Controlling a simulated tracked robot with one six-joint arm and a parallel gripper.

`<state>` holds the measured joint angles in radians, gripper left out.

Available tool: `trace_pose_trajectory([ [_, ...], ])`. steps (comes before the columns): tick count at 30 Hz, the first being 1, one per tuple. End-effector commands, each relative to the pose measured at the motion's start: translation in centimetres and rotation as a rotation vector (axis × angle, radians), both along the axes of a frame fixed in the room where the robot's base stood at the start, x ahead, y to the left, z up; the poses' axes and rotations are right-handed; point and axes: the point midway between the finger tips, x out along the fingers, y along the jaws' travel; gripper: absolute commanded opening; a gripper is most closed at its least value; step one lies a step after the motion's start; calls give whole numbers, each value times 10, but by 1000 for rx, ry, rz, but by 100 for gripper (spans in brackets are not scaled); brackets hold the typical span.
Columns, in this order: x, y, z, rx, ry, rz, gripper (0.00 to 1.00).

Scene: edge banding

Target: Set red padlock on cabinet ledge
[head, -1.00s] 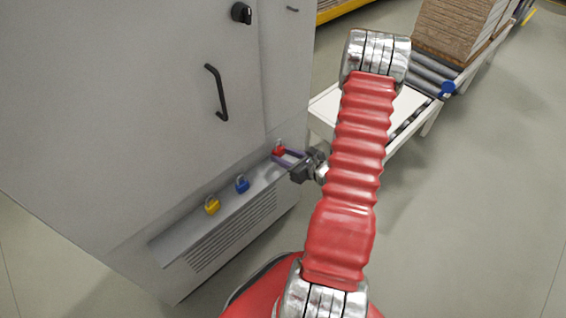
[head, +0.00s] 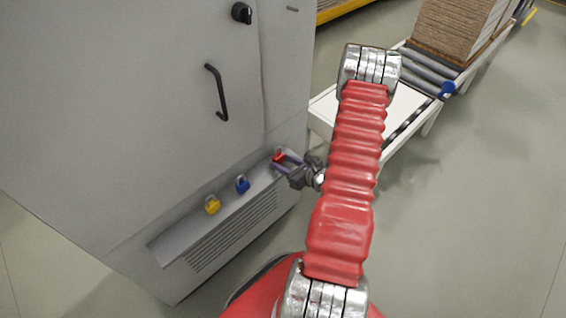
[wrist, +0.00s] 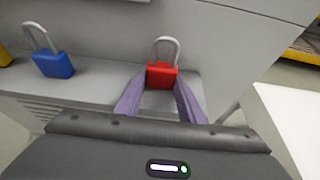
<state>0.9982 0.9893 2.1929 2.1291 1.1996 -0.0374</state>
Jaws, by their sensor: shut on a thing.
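The red padlock (head: 279,157) is at the right end of the cabinet ledge (head: 222,212). In the wrist view the red padlock (wrist: 162,75) stands upright between the purple fingers of my gripper (wrist: 161,86), its grey shackle pointing up. My gripper (head: 281,161) is shut on its body. The padlock is over the ledge (wrist: 95,82); whether its base touches the surface I cannot tell. The fingers hide part of its sides.
A blue padlock (head: 242,184) and a yellow padlock (head: 212,205) stand on the ledge to the left. The grey cabinet (head: 130,110) rises behind the ledge. A white-topped conveyor table (head: 322,108) is to the right, with open floor in front.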

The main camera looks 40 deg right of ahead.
Motion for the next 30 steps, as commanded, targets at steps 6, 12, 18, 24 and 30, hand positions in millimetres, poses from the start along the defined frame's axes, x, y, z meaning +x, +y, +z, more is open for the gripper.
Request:
trace_pose_trajectory([
  [6, 0, 0, 0, 0, 0, 0, 12],
  [12, 0, 0, -5, 1, 1, 0, 12],
  [18, -1, 0, -12, 1, 8, -2, 12],
  [24, -1, 0, -16, 1, 8, -3, 12],
  [30, 0, 0, -16, 0, 9, -2, 45],
])
